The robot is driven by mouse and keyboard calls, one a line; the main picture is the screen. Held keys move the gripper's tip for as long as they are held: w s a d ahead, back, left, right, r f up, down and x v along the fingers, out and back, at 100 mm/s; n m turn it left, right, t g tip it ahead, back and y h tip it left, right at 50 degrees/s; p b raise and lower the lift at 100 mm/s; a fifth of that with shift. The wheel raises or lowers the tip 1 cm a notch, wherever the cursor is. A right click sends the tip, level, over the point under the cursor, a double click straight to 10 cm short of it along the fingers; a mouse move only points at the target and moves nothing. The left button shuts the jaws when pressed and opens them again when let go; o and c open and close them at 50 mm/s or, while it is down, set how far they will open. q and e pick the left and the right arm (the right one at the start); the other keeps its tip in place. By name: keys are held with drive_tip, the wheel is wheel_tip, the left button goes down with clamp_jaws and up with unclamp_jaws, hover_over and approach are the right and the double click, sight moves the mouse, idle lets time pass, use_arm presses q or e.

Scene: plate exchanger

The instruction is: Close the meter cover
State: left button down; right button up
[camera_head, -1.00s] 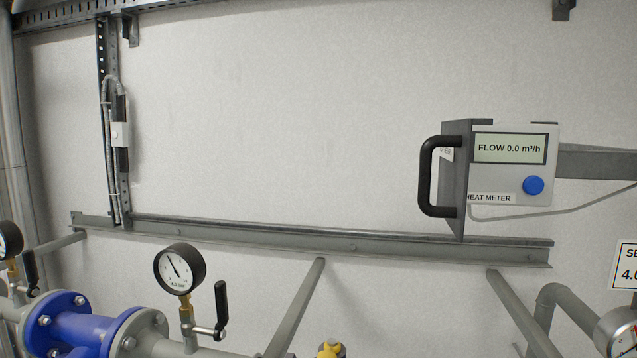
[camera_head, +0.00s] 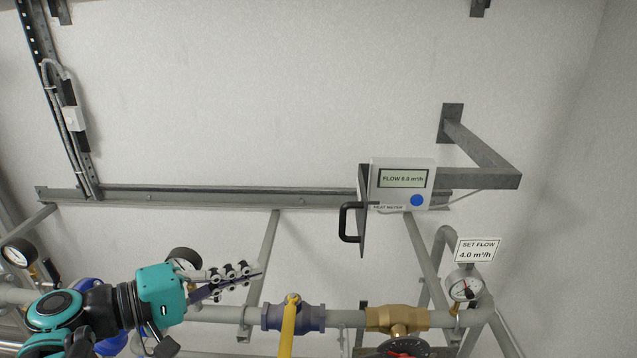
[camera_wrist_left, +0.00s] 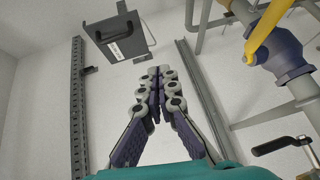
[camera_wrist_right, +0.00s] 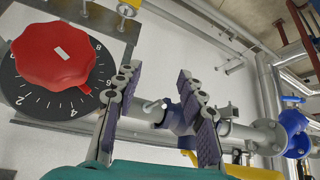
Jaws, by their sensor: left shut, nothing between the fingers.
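The heat meter (camera_head: 403,183) is a light grey box on the wall with a display reading FLOW 0.0 m³/h and a blue button. Its dark grey cover (camera_head: 363,212) stands swung open at the left side, with a black handle (camera_head: 345,222). The cover also shows in the left wrist view (camera_wrist_left: 122,40), near the top. My left gripper (camera_head: 252,274) is shut and empty, left of the handle and below it, apart from it. In the left wrist view its fingertips (camera_wrist_left: 158,72) meet below the cover. My right gripper (camera_wrist_right: 166,82) is open, fingers apart, near a red knob.
The red knob (camera_wrist_right: 55,55) sits on a numbered dial in the right wrist view. A yellow-handled valve (camera_head: 290,318), a brass valve (camera_head: 398,319) and gauges line the pipes below the meter. A wall bracket (camera_head: 480,160) is right of the meter.

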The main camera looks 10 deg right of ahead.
use_arm(q)
wheel_tip(320, 180, up, 6)
drive_tip(key=h+p, duration=0.1)
drive_tip(key=s+r+p+x, duration=0.1)
drive_tip(key=s+p+x, duration=0.1)
drive_tip(key=x, duration=1)
drive_tip(key=shift+d+h+p, duration=0.3)
drive_tip(key=shift+d+p, duration=0.25)
drive_tip(key=shift+d, duration=0.15)
use_arm(e)
wheel_tip(320, 180, up, 5)
drive_tip(key=shift+s+r, duration=0.1)
drive_tip(key=shift+r, duration=0.05)
use_arm(q)
drive_tip(key=shift+w+f, duration=0.1)
drive_tip(key=shift+f, duration=0.05)
use_arm(e)
drive_tip(key=shift+a, duration=0.1)
